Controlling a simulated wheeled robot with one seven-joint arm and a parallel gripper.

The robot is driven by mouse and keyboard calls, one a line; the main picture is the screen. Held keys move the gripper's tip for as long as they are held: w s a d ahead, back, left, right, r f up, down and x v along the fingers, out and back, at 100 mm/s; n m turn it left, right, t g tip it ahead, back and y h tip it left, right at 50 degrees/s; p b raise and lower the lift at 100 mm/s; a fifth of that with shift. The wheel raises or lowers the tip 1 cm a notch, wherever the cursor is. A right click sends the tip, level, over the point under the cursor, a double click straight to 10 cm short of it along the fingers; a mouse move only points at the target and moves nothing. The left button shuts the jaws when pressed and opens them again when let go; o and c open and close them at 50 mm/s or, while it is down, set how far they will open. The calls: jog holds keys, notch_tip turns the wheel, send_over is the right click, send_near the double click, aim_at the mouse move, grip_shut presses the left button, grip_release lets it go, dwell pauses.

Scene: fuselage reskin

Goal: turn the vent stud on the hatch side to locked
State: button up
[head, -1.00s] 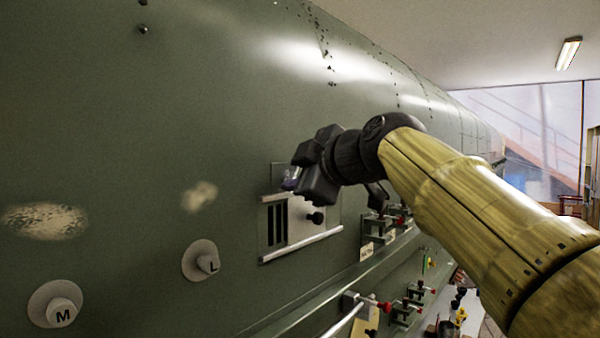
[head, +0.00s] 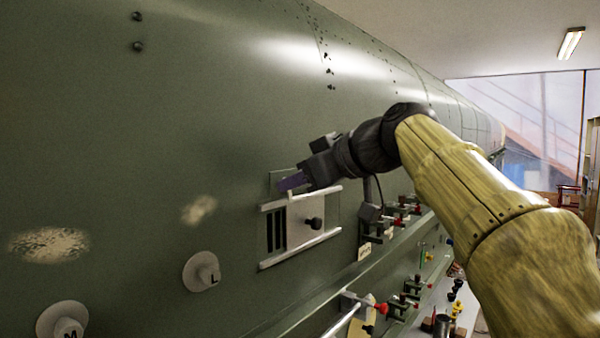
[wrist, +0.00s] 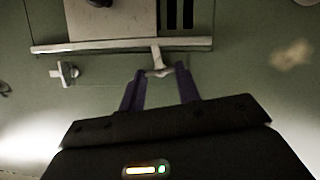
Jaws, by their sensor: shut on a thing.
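A sliding vent on the green skin has a pale plate (head: 301,229) with a dark knob (head: 314,223), dark slots (head: 276,229) and white rails. My gripper (head: 285,186) is at the vent's upper rail, its purple fingers against the skin. In the wrist view, where the vent appears upside down, my gripper (wrist: 160,70) is shut on a white vent stud (wrist: 158,66). The stud's arm lies across the rail, pointing toward the plate, close to the slots. A second white stud (wrist: 67,73) sits apart from the rail, further left in that view. My gripper hides it in the head view.
Red-tipped clamps (head: 404,212) line a ledge at right, below my arm. A dark clamp (head: 370,212) stands just right of the vent. The skin above the vent is clear.

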jog(key=shift+w+d+f+m+g+p, duration=0.1)
jog(key=shift+w+f+m+g+p, duration=0.15)
jog(key=shift+m+g, duration=0.35)
jog(key=shift+s, duration=0.15)
jog(key=o, duration=0.7)
jog(key=shift+r, duration=0.1)
jog(key=shift+s+r, duration=0.1)
